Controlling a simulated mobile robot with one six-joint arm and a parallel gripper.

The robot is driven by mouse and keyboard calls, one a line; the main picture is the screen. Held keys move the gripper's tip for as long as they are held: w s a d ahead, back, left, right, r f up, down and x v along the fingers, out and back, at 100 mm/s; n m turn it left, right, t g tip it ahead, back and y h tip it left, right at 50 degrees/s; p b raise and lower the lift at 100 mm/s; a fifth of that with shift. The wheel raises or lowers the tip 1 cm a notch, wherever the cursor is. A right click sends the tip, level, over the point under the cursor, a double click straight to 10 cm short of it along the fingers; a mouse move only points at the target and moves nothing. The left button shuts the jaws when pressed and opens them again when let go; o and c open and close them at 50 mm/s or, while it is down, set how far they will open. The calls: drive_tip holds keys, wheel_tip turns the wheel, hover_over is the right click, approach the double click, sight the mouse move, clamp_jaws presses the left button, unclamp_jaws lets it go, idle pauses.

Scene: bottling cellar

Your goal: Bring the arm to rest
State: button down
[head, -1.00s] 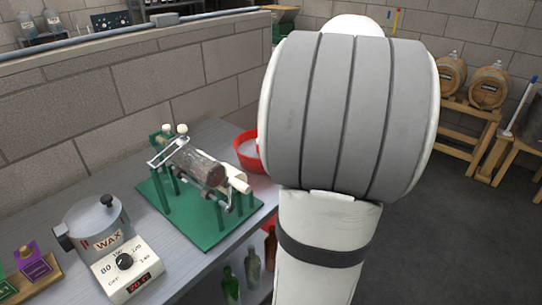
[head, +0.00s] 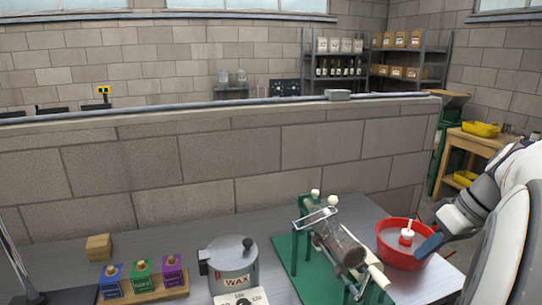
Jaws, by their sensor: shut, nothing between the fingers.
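My white and grey arm comes in at the right edge of the head view. My gripper (head: 431,244), a dark blue-grey end, points left and down beside the rim of a red bowl (head: 396,262) on the bench. It is shut and holds nothing. A small white thing with a red band (head: 407,236) shows inside the bowl, just left of my gripper. I cannot tell whether the gripper touches the bowl.
A green-based stand (head: 290,262) with a dark cylinder (head: 340,245) is left of the bowl. A grey wax pot (head: 231,267), a wooden rack (head: 163,289) of coloured blocks and a wooden block (head: 98,247) stand further left. A low block wall (head: 240,160) runs behind the bench.

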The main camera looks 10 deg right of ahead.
drive_tip(key=s+a+f+m+h, duration=0.1)
drive_tip(key=a+f, duration=0.4)
drive_tip(key=a, duration=0.5)
drive_tip(key=s+a+f+m+h, duration=0.2)
drive_tip(key=s+a+f, duration=0.4)
drive_tip(key=a, duration=0.3)
drive_tip(key=shift+a+m+h, duration=0.3)
drive_tip(key=shift+a+h, duration=0.1)
drive_tip(key=shift+h, duration=0.5)
